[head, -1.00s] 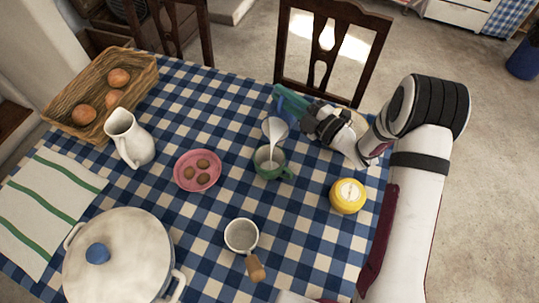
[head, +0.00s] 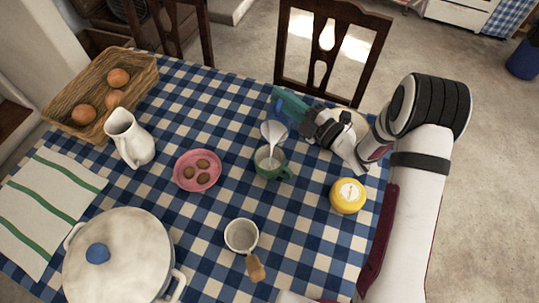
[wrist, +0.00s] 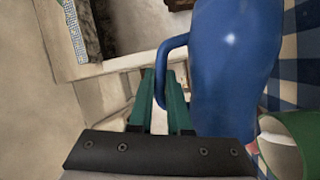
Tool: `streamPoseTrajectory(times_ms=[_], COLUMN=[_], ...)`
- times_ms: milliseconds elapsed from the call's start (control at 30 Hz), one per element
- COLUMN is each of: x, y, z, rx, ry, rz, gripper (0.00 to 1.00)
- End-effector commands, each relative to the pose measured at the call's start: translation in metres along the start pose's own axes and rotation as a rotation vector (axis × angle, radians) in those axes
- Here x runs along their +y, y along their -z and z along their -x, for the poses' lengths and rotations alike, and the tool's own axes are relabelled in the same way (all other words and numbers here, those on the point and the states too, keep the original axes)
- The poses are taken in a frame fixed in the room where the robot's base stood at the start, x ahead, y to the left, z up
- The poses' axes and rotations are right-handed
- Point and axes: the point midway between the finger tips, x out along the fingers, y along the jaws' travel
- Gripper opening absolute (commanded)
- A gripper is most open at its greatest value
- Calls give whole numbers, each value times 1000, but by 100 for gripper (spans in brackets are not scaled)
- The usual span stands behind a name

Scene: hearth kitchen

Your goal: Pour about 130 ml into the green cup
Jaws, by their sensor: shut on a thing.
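The blue jug (wrist: 225,75) fills the right of the wrist view. My gripper (wrist: 161,78) is shut on its handle. In the head view the jug (head: 273,130) is tilted above the green cup (head: 272,166), with its pale mouth showing. A thin white stream runs from the jug's lip into the cup. The cup stands upright on the table and holds some white liquid; its exact level is hard to read. The cup (wrist: 296,132) is partly cut off at the lower right of the wrist view.
On the checked table (head: 205,233) stand a pink plate (head: 183,184) with several brown pieces, a white mug (head: 241,234) with a wooden handle, a yellow lidded jar (head: 347,196), a white pitcher (head: 139,149), a large lidded pot (head: 128,248) and a basket (head: 145,84).

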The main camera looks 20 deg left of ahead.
Motion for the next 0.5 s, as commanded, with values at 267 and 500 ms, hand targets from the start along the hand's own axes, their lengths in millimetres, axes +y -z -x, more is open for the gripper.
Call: streamPoseTrajectory(times_ms=[267, 500], x=[1, 1], y=[5, 10], z=[2, 4], rx=[6, 11], ry=[-10, -20], rz=[24, 45], gripper=[0, 0])
